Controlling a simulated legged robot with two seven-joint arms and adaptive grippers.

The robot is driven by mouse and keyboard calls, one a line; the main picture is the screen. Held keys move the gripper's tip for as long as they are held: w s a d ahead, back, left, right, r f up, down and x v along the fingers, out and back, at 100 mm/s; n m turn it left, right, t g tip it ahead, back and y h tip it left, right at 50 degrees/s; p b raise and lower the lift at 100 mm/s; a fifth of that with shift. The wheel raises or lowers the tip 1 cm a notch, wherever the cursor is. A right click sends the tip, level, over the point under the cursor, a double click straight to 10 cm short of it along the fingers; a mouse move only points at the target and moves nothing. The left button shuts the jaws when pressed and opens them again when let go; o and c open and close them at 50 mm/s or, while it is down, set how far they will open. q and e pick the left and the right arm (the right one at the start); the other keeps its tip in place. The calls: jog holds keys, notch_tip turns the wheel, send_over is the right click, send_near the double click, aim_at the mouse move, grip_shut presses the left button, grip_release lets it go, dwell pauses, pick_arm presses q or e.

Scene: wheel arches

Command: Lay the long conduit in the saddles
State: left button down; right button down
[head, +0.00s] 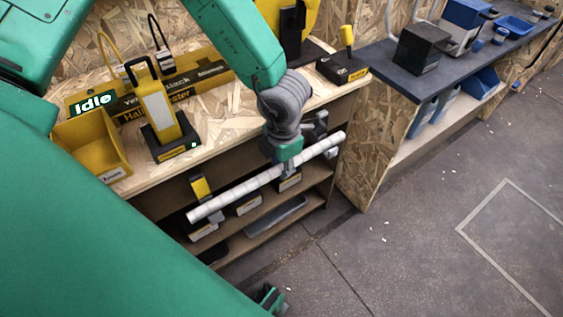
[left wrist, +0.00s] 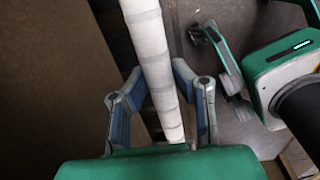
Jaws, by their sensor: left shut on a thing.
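The long conduit (head: 240,187) is a pale, ribbed rod. In the head view it slants from lower left to upper right in front of the wooden shelving. My left gripper (head: 289,170) is shut on it, right of its middle, and holds it in the air. In the left wrist view the conduit (left wrist: 158,65) runs between the blue-grey fingers of the left gripper (left wrist: 160,76). I cannot make out the saddles. A small green and dark part at the bottom of the head view may be my right gripper (head: 270,298); its fingers are unclear.
A wooden bench (head: 225,108) carries a yellow bin (head: 92,145), a yellow work light (head: 160,115) and a black box (head: 342,68). Shelves below hold several small items. A dark-topped bench (head: 440,70) stands at right. The grey floor (head: 420,220) at right is mostly clear.

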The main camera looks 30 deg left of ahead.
pick_arm(q)
jog(key=shift+f, duration=0.25)
dwell(0.8)
jog(key=c, duration=0.8)
grip_release()
jog(key=shift+c, duration=0.2)
jog(key=shift+p, duration=0.35)
